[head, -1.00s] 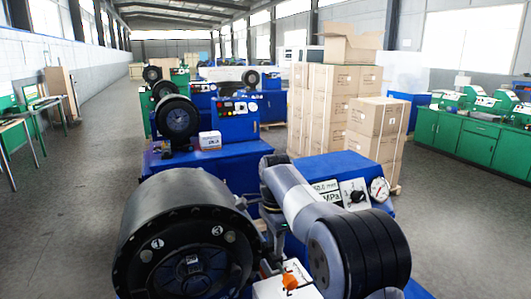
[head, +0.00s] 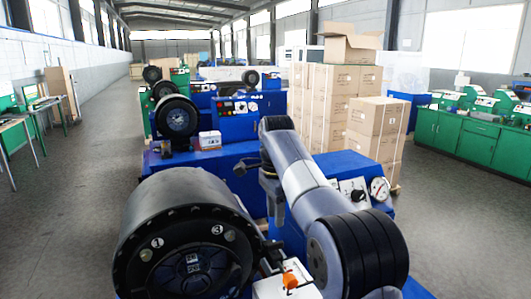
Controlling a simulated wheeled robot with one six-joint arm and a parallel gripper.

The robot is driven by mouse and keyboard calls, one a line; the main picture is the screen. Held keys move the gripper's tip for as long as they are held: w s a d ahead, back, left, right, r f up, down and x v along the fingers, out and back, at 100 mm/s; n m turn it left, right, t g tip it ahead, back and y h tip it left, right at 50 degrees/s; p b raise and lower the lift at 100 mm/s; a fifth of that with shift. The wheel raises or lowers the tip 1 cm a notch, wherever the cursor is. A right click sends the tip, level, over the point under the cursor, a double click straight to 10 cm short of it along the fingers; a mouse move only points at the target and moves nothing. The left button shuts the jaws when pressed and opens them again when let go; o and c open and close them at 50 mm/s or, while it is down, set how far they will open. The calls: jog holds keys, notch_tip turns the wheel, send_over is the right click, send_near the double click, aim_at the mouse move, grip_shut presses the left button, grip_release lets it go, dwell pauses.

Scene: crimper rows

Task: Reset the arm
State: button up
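My arm rises in front of the blue crimper and bends over near the picture's middle. No object shows in the gripper.
A white box with an orange knob (head: 290,279) is close in front. A gauge (head: 379,189) sits on the blue panel at right. A small white-and-red box (head: 209,140) rests on the crimper behind. Stacked cartons (head: 325,105) stand behind the arm. Floor at right is open.

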aim_at(275, 243)
notch_tip(275, 243, down, 9)
jog(key=shift+p, duration=0.3)
jog(key=shift+n, duration=0.4)
jog(key=n, duration=0.4)
jog(key=shift+r, duration=0.1)
jog(key=n, duration=0.5)
